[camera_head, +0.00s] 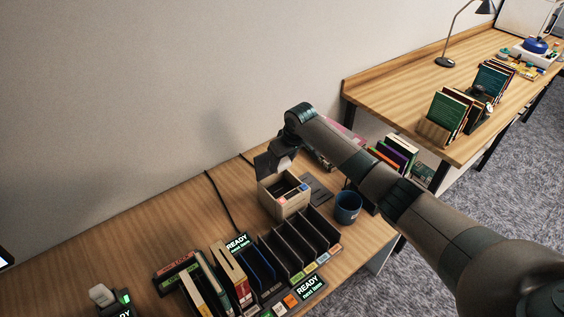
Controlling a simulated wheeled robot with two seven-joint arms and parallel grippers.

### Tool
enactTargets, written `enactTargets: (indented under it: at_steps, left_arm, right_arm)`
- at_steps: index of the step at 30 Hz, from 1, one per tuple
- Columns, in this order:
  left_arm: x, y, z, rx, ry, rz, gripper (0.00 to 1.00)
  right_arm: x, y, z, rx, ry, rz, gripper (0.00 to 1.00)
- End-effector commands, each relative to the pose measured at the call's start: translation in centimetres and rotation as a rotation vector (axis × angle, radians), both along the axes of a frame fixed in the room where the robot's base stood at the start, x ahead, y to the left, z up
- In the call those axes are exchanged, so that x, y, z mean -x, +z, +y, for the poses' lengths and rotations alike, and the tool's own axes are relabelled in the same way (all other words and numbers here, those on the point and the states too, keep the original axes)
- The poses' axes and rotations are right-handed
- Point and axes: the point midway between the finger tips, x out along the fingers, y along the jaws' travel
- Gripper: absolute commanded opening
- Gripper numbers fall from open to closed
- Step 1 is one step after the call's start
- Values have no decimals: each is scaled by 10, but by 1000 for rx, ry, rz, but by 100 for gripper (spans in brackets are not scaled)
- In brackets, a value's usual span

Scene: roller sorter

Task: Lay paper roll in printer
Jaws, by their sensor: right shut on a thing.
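A beige open-topped box (272,203), which looks like the printer, stands at the back of the near desk with small coloured marks on it. My right gripper (279,161) is over its open top, pointing down, and is shut on a whitish thing (284,163) that looks like the paper roll. The roll is small and partly hidden by the gripper. I cannot tell whether it touches the inside of the box. My left gripper is not in view.
A blue cup (348,207) stands right of the box. A dark slotted rack (290,246) and several upright books (207,283) are in front. A white device (101,295) is at the lower left. A second desk (398,87) holds books and a lamp (446,61).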

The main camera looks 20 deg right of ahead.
Motion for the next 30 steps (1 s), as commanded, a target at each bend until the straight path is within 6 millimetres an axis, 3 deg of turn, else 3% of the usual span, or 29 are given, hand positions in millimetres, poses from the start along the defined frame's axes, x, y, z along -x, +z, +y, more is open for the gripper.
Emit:
enactTargets:
  at_steps: [18, 30]
  left_arm:
    - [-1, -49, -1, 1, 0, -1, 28]
    - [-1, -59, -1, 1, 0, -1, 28]
  right_arm:
    - [0, -47, 0, 0, 0, -1, 21]
    - [0, -78, 1, -1, 0, 0, 21]
